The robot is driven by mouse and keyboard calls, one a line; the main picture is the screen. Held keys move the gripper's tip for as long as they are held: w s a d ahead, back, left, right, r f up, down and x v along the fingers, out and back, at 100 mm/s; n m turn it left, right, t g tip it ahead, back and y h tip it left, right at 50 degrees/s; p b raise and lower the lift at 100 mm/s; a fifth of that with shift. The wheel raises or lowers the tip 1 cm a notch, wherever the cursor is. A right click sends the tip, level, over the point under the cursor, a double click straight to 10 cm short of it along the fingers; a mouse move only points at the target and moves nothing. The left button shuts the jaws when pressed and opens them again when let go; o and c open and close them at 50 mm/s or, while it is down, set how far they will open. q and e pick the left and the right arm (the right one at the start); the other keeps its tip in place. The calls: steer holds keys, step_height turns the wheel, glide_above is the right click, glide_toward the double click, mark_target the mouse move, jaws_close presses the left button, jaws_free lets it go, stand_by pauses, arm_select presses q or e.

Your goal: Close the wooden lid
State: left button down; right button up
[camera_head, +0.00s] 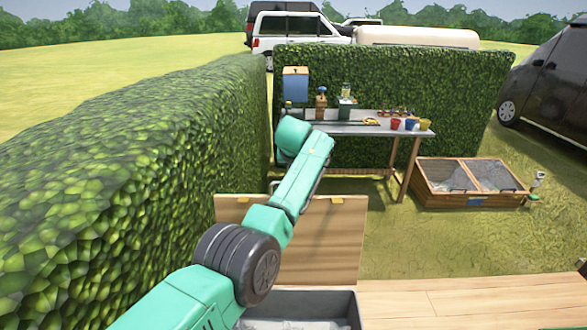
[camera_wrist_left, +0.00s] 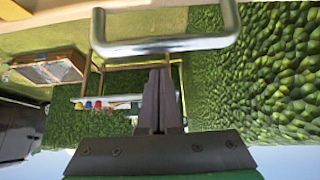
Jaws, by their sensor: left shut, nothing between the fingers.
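The wooden lid (camera_head: 335,240) stands upright, open, at the back of a grey-lined box (camera_head: 300,303) in the head view. Two yellowish fittings show at its top edge. My left arm crosses in front of it; my left gripper cannot be made out there. In the left wrist view, which is upside down, my left gripper (camera_wrist_left: 160,72) is shut and empty. A metal U-shaped bar (camera_wrist_left: 165,46) lies just beyond its fingertips; I cannot tell whether they touch. The lid's far face is hidden in the head view. My right gripper is not in view.
A wooden deck (camera_head: 470,300) lies right of the box. A potting table (camera_head: 365,127) with pots and tools stands behind the lid, and a cold frame (camera_head: 470,183) is farther right. A tall hedge (camera_head: 110,170) lines the left. Grass between is clear.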

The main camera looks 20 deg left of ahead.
arm_select(q)
steer(key=s, duration=0.1)
steer(key=s+d+p, duration=0.1)
steer(key=s, duration=0.1)
steer(key=s+p, duration=0.1)
steer(key=shift+s+d+r, duration=0.2)
steer(key=shift+r, duration=0.1)
